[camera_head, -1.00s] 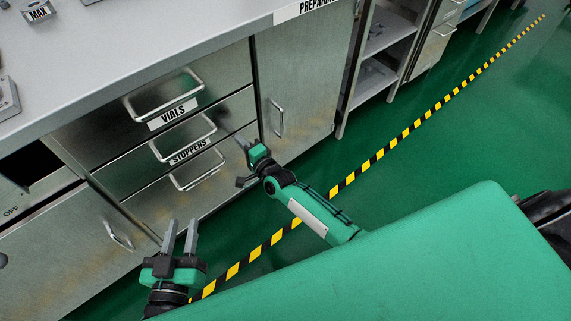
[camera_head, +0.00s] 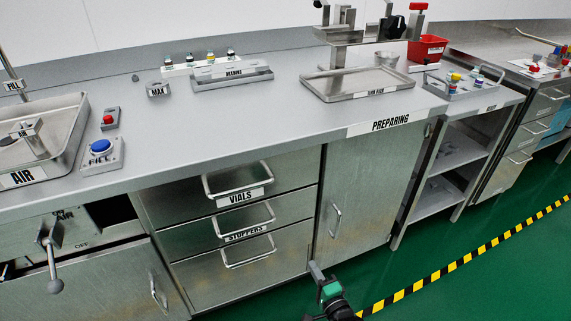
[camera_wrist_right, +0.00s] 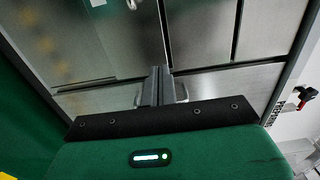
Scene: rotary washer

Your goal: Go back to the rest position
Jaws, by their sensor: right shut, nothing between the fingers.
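My right gripper (camera_head: 317,272) shows at the bottom of the head view, low in front of the cabinet, with nothing held. In the right wrist view its two fingers (camera_wrist_right: 157,88) are together and point at the steel cabinet fronts. The fingers look apart from the drawers. My left gripper is outside both current views.
The vials drawer (camera_head: 240,180), stoppers drawer (camera_head: 245,222) and cabinet door (camera_head: 350,190) are in front. The grey worktop (camera_head: 250,120) carries a metal tray (camera_head: 358,84), a blue button (camera_head: 100,147) and a red bin (camera_head: 428,48). Green floor (camera_head: 440,295) is free at the right.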

